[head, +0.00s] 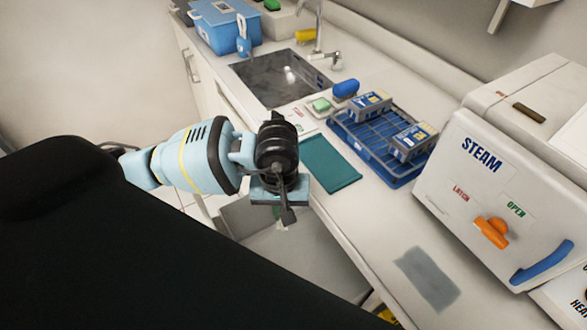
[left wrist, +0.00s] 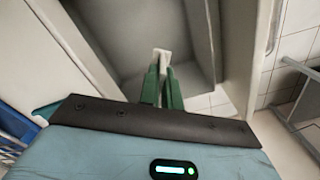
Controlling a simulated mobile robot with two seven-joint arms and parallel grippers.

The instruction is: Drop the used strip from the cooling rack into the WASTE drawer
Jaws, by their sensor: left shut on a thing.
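My left gripper (head: 279,212) reaches in from the left in the head view and hangs over an open drawer in front of the counter. In the left wrist view its green fingers (left wrist: 161,82) are shut on a small pale strip (left wrist: 162,57), which sticks out past the fingertips. The open drawer (head: 295,262) has a grey, empty-looking interior; it also shows below the strip in the left wrist view (left wrist: 180,85). I cannot read a WASTE label on it. The blue wire rack (head: 372,158) stands on the counter with two labelled boxes on it. My right gripper is out of view.
A teal mat (head: 330,164) lies on the counter left of the rack. A sink (head: 280,78) is behind, and a STEAM sterilizer (head: 500,180) stands at right. A grey patch (head: 428,278) marks the clear front counter.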

